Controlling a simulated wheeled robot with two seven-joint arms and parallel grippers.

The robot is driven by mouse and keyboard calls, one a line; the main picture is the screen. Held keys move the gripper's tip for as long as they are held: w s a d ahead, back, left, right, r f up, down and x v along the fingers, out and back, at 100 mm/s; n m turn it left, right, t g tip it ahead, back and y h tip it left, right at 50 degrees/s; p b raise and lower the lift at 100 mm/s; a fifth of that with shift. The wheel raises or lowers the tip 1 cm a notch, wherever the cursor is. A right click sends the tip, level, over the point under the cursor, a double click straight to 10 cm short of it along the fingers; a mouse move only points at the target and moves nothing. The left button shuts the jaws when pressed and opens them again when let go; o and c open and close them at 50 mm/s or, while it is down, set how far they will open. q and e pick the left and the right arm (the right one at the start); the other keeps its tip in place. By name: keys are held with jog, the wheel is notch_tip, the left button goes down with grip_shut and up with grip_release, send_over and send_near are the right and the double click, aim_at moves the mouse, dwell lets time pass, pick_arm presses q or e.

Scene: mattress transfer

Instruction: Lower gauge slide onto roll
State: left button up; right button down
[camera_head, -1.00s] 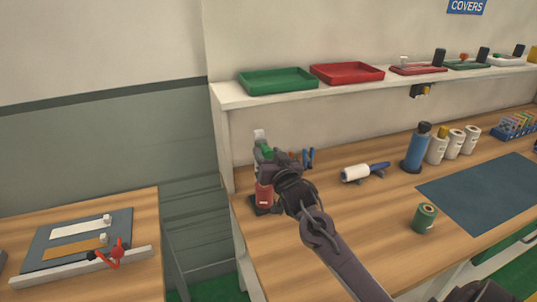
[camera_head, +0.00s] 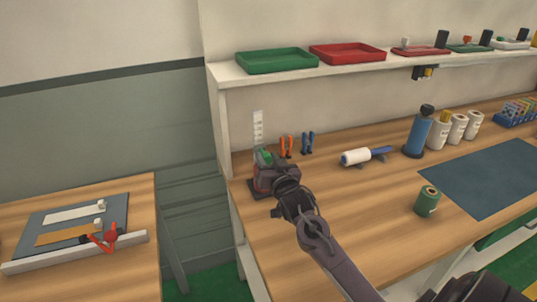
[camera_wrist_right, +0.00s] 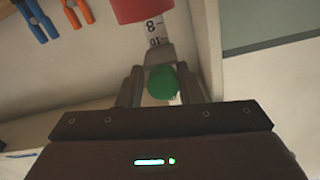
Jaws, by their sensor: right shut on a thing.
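The gauge stands at the left end of the workbench, with a white scale (camera_head: 258,128) rising against the wall. A red roll (camera_head: 262,183) sits at its foot, partly hidden by my right gripper (camera_head: 268,168). The gauge slide's green knob (camera_head: 264,156) shows at the gripper's tip. In the right wrist view, the gripper (camera_wrist_right: 160,80) has its fingers on both sides of the green knob (camera_wrist_right: 162,82). The red roll (camera_wrist_right: 140,9) is at the top edge there, with numbered scale between it and the knob. My left gripper is out of view.
Orange pliers (camera_head: 287,146) and blue pliers (camera_head: 307,142) hang right of the gauge. A shelf (camera_head: 225,76) with trays is above.

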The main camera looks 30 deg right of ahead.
jog(key=shift+a, duration=0.25)
jog(key=c, duration=1.3)
grip_release()
jog(key=shift+o, duration=0.9)
jog(key=shift+w+a, duration=0.1)
jog(key=shift+s+f, duration=0.1)
jog(key=shift+s, duration=0.25)
jog(key=b+v, duration=0.1)
jog(key=v, duration=0.6)
jog(key=shift+c, duration=0.3)
